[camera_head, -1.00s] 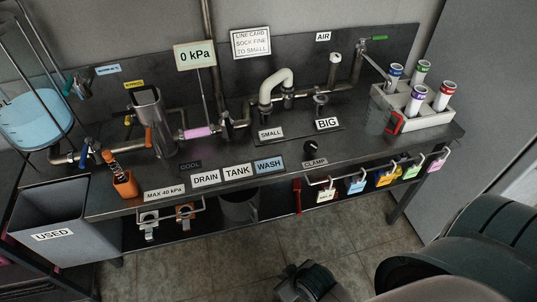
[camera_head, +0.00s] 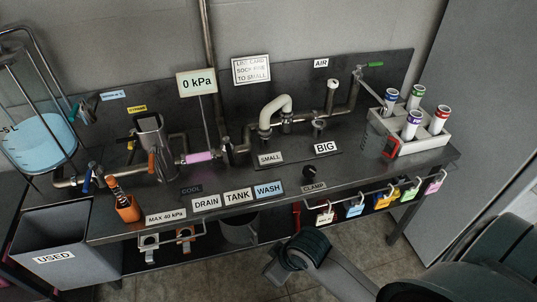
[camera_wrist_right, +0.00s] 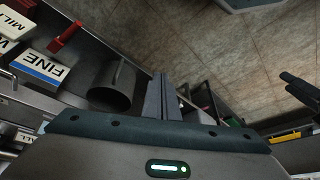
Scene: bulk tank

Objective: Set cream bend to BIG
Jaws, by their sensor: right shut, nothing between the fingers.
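The cream bend (camera_head: 275,110) is a pale U-shaped pipe piece standing on the bench in the head view. Its near-left end stands behind the SMALL label (camera_head: 270,158), and its other end sits on the metal fitting to the right. The open port behind the BIG label (camera_head: 326,148) has nothing on it. My right gripper shows in the wrist view (camera_wrist_right: 163,98), its fingers together and empty, beside a dark bucket. In the head view my right arm is low in front of the bench, well apart from the bend. My left gripper is not in view.
The bench front edge carries hanging tags (camera_head: 356,210) and a CLAMP knob (camera_head: 310,172). A rack (camera_head: 405,140) of capped tubes stands at the right. The grey USED bin (camera_head: 62,245) is at the left. A bucket (camera_wrist_right: 112,88) is below the bench.

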